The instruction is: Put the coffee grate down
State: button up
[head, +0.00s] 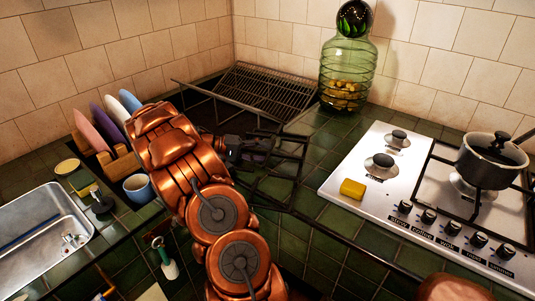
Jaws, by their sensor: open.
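The coffee grate, a dark metal frame (283,190), is at the counter's inner corner, left of the hob (375,185). It looks roughly level, but I cannot tell whether it rests fully on the tiles. My gripper (262,147) is at the grate's left rear side, at the end of my copper-coloured arm. It is open. Its dark fingers blend with the grate, so I cannot tell whether they touch it. The left part of the hob shows two burners without a grate over them.
A wire rack (265,90) and a green glass jar (347,70) stand behind. A pot (487,165) sits on the hob's right grate, and a yellow sponge (352,189) on its front left. A plate rack (122,164), blue mug (139,188) and sink (42,235) are left.

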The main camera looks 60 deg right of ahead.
jog(key=b+v, duration=0.1)
jog(key=v, duration=0.7)
jog(key=shift+w+a, duration=0.2)
jog(key=shift+w, duration=0.15)
jog(key=shift+w+a+r, duration=0.2)
jog(key=shift+w+a, duration=0.1)
jog(key=shift+w, duration=0.05)
jog(key=shift+a+r, duration=0.15)
jog(key=shift+r, duration=0.1)
jog(key=s+a+r+n+t+y+p, duration=0.1)
jog(key=s+a+r+n+t+p, duration=0.15)
jog(key=a+r, duration=0.45)
jog(key=s+a+n+t+y+p, duration=0.2)
jog(key=s+a, duration=0.3)
jog(key=a, duration=0.7)
jog(key=s+a+r+n+t+y+p, duration=0.1)
jog(key=s+a+n+t+y+p, duration=0.1)
jog(key=a, duration=1)
jog(key=s+a+r+n+t+y+p, duration=0.1)
jog(key=s+a+n+t+y+p, duration=0.2)
jog(key=s+a, duration=0.5)
jog(key=a+n+t, duration=0.1)
jog(key=a+n, duration=0.1)
jog(key=a, duration=0.2)
jog(key=shift+s+a+p, duration=0.35)
jog(key=shift+a+p, duration=0.05)
jog(key=shift+r+t, duration=0.1)
jog(key=shift+t, duration=0.15)
jog(key=shift+c, duration=0.7)
jog(key=shift+d, duration=0.15)
